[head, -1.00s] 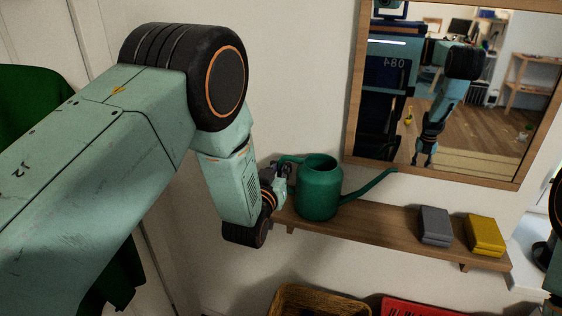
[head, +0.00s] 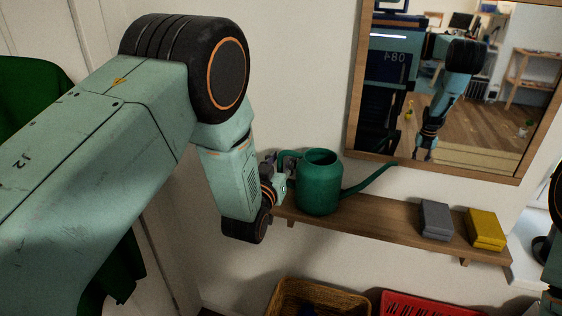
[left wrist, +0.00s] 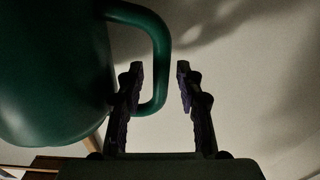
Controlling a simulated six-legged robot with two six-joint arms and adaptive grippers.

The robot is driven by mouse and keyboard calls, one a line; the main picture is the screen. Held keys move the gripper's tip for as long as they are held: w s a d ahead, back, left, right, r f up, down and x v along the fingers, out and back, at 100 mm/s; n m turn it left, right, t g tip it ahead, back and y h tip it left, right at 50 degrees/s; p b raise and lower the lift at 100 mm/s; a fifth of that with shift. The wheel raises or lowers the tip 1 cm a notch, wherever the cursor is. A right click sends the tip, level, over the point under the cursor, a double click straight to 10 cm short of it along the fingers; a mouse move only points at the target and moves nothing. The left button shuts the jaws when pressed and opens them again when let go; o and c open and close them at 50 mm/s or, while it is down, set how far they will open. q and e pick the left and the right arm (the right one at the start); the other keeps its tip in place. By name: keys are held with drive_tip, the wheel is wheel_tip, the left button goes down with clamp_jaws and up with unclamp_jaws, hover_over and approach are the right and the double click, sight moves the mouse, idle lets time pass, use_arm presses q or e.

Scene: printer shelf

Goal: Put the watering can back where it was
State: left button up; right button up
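The green watering can (head: 319,188) stands upright on the left part of the wooden wall shelf (head: 392,217), its spout pointing right. Its handle faces my left gripper (head: 286,186), which is at the can's left side. In the left wrist view the can body (left wrist: 50,75) fills the left side, with its looped handle (left wrist: 163,60) curving down. The fingers of my left gripper (left wrist: 160,68) are apart, and the handle shows in the gap between them. I cannot tell how deep it sits there. One finger hides part of the handle's lower end. My right gripper is not in view.
A grey box (head: 436,220) and a yellow box (head: 485,229) sit on the shelf's right half. Bare shelf lies between can and grey box. A framed mirror (head: 350,125) hangs above. A wicker basket (head: 330,291) and red crate (head: 430,304) are below.

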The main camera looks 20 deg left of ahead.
use_arm(q)
drive_tip(key=shift+r, duration=0.15)
drive_tip(key=s, duration=1.2)
drive_tip(key=s+a+f+g, duration=0.2)
drive_tip(key=s+f+g, duration=0.3)
drive_tip(key=f, duration=0.4)
drive_tip(key=s+a+f+g, duration=0.1)
drive_tip(key=s+f+g, duration=0.3)
drive_tip(key=s+f, duration=0.45)
drive_tip(key=s+f+g, duration=0.4)
drive_tip(key=s, duration=0.7)
drive_tip(key=s+f+g, duration=0.5)
drive_tip(key=s, duration=0.6)
drive_tip(key=shift+a, duration=0.3)
